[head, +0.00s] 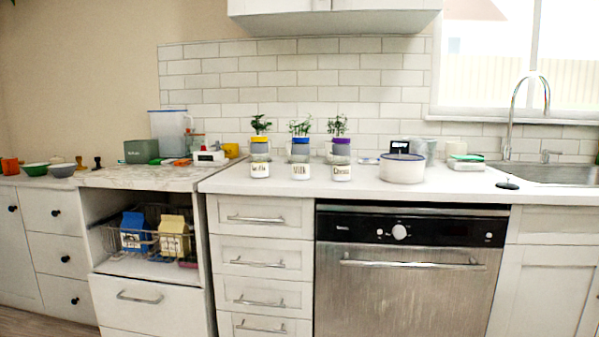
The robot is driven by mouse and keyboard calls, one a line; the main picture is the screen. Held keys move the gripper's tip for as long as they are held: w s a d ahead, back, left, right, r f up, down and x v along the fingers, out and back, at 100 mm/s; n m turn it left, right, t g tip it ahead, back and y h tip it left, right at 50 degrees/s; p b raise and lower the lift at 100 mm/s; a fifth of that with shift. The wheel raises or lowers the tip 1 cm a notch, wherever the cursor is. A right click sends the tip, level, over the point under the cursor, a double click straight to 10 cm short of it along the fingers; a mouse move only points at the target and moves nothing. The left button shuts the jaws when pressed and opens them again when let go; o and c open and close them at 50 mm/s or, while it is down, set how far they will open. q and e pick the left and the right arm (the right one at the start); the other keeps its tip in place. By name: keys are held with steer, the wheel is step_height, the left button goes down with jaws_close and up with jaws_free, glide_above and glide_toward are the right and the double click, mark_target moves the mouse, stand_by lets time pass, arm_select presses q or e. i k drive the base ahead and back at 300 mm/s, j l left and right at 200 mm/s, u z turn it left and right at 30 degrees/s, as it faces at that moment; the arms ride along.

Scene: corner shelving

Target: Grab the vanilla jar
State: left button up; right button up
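Three small white labelled jars stand in a row on the white counter, near its front edge. The left jar (260,170) has dark lettering that is small and looks like "Vanilla". The middle jar (300,172) reads "Milk". The right jar (342,173) has a label that looks like "Choco". Directly above or behind them in the picture are containers with a yellow lid (260,139), a blue lid (300,140) and a purple lid (341,140). Neither of my grippers is in view.
Green plants rise behind the jars. A white round pot (402,170) stands to their right, before the sink (565,174). A white box-like device (209,158) and a yellow mug (231,150) are to their left. Below are drawers and a dishwasher (410,270). The counter front beside the jars is clear.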

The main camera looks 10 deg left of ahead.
mark_target(260, 144)
steer(key=j, duration=1.4)
